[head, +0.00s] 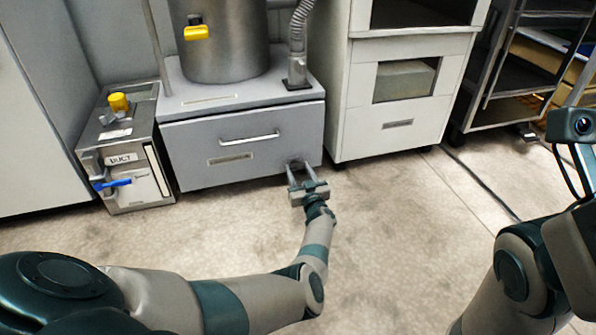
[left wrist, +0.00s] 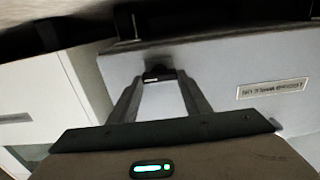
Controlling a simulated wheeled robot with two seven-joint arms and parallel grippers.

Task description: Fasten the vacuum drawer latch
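The vacuum drawer (head: 190,145) is a grey front with a bar handle (head: 248,137) and a label plate (head: 229,158); it looks closed. My left gripper (head: 298,165) reaches the lower right of this front, its two fingers apart. In the left wrist view, which looks upside down, a small dark piece, probably the latch (left wrist: 158,72), sits between the fingertips (left wrist: 161,80) against the drawer front (left wrist: 225,75). I cannot tell whether the fingers touch it. In the head view the fingers mostly hide the latch. My right gripper is out of view.
A metal duct box (head: 120,150) with a blue lever (head: 112,183) stands left of the drawer. A white cabinet (head: 395,125) stands close on its right, with a dark rack (head: 500,75) beyond. A cable (head: 480,185) lies on the right floor. The floor in front is otherwise clear.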

